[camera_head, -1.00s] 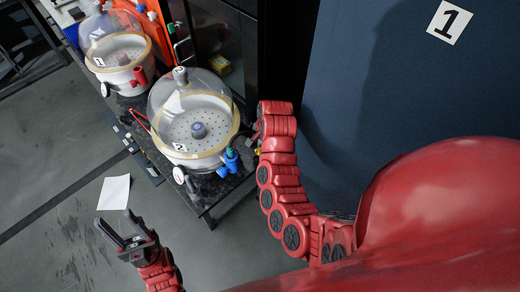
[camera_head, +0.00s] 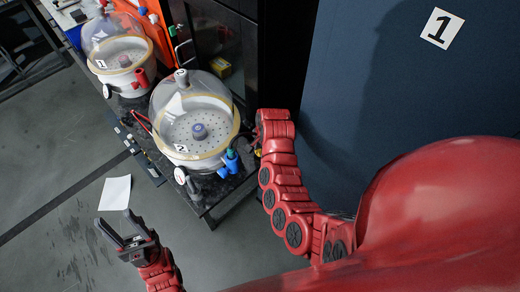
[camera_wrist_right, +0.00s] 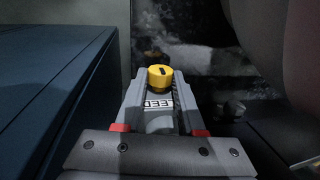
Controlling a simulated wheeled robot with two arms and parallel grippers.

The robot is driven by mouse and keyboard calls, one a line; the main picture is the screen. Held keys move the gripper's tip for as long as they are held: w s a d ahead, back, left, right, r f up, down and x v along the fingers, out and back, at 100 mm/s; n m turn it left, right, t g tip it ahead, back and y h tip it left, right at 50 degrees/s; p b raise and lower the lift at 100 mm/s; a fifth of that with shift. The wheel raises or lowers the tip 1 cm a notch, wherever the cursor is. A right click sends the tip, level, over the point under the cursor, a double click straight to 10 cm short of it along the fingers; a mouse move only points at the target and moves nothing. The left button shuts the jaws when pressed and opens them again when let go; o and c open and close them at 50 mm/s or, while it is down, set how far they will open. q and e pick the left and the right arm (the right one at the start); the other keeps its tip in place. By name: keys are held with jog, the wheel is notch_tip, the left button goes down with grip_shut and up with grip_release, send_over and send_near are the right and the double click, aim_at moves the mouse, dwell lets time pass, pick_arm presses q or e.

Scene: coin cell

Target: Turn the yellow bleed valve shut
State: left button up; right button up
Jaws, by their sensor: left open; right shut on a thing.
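The yellow bleed valve (camera_wrist_right: 160,78) shows in the right wrist view as a round knob with a dark slot mark on top. My right gripper (camera_wrist_right: 159,90) has its two grey fingers on either side of the knob and is shut on it. A label with the letters "LEED" visible lies between the fingers, partly covered. In the head view my right arm mostly hides the right gripper and the valve. My left gripper (camera_head: 117,224) is open and empty above the floor at the lower left.
Two clear-domed vessels, number 1 (camera_head: 118,48) and number 2 (camera_head: 192,125), stand on a dark bench (camera_head: 205,196). Vessel 2 has a blue valve (camera_head: 230,162) near my right arm. A blue panel (camera_head: 365,110) stands at right. A white sheet (camera_head: 115,193) lies on open floor.

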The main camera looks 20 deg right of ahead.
jog(key=shift+f, duration=0.15)
grip_shut()
jog(key=g+b, duration=0.1)
jog(key=b, duration=0.1)
jog(key=g+b, duration=0.1)
jog(key=b, duration=0.1)
jog(key=shift+w+f+h+b, duration=0.15)
jog(key=shift+w+h+b, duration=0.1)
jog(key=shift+h+b, duration=0.15)
jog(key=shift+s+a+g+b, duration=0.1)
jog(key=shift+g+b, duration=0.2)
jog(key=shift+b, duration=0.1)
jog(key=shift+r, duration=0.25)
jog(key=o, duration=1)
grip_release()
jog(key=shift+o, duration=0.2)
